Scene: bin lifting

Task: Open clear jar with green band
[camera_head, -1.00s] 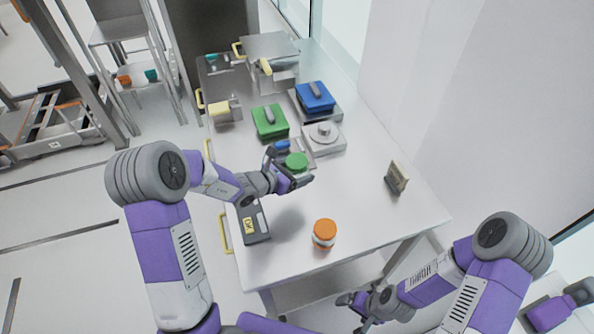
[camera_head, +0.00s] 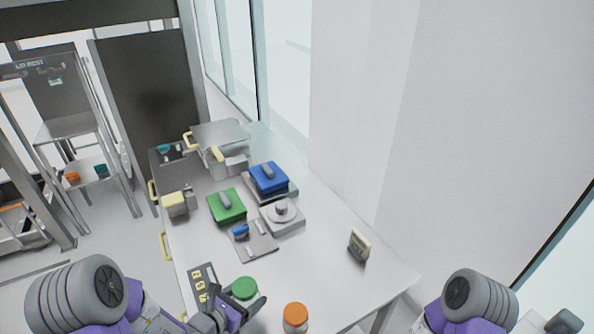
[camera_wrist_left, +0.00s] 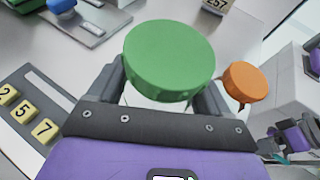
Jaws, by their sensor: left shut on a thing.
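The jar with the green lid (camera_head: 243,288) is near the bottom of the head view. My left gripper (camera_head: 238,302) has its fingers on either side of the jar and is shut on it. In the left wrist view the round green lid (camera_wrist_left: 170,58) is large and sits on the jar, with a bit of pale clear body (camera_wrist_left: 150,100) below it between the fingers. The rest of the jar is hidden. My right gripper is out of the head view. A small, partly hidden part of my right arm (camera_wrist_left: 297,138) shows at the right of the left wrist view.
A jar with an orange lid (camera_head: 295,315) stands to the right on the table (camera_head: 335,275). A keypad box (camera_head: 200,287) is on the left. Green (camera_head: 227,206) and blue (camera_head: 269,178) boxes and a scale (camera_head: 282,215) are farther back. A small number display (camera_head: 358,246) is right.

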